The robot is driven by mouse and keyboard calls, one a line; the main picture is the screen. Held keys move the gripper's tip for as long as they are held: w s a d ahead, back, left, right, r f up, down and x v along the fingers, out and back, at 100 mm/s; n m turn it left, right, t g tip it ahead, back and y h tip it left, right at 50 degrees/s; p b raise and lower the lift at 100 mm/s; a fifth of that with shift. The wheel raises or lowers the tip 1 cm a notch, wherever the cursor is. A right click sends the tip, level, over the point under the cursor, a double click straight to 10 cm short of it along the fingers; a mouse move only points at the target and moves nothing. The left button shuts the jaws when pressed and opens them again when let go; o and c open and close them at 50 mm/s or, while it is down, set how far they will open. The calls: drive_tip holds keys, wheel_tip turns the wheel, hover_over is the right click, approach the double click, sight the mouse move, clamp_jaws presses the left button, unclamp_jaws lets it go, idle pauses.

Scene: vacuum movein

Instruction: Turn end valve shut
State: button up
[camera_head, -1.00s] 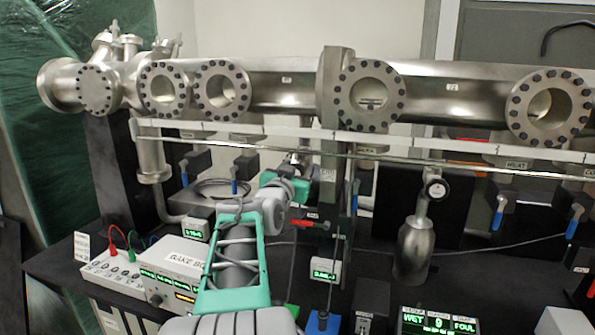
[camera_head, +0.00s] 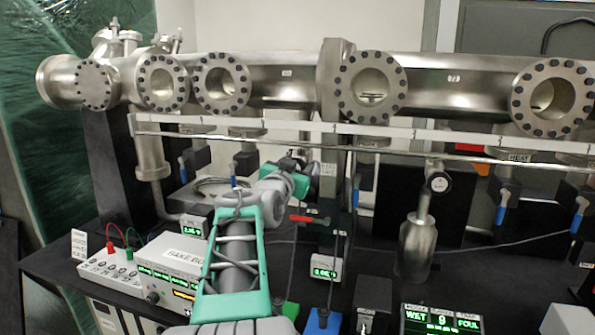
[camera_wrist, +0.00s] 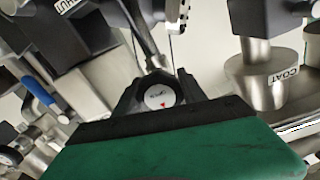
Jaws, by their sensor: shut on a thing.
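In the wrist view a round white-faced knob (camera_wrist: 160,97) with a small red mark sits between the dark fingers of my gripper (camera_wrist: 160,92), which is shut on it. A metal stem rises behind the knob. In the head view my gripper (camera_head: 306,167) is below the long steel pipe (camera_head: 281,85), just left of a labelled upright plate (camera_head: 328,185). The knob is hidden there by my arm and gripper. I cannot read a label that names it as the end valve.
A red lever (camera_head: 309,219) lies just below my gripper. Blue-handled valves (camera_head: 502,208) hang along the pipe; one blue handle (camera_wrist: 37,90) is left in the wrist view. A COAT-labelled fitting (camera_wrist: 280,82) is at right. A gauge with flask (camera_head: 417,245) stands right.

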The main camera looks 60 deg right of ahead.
drive_tip(key=o, duration=1.4)
drive_tip(key=shift+c, duration=0.2)
drive_tip(key=s+a+b, duration=0.1)
drive_tip(key=a+b, duration=0.1)
drive_tip(key=a, duration=0.5)
drive_tip(key=shift+a, duration=0.35)
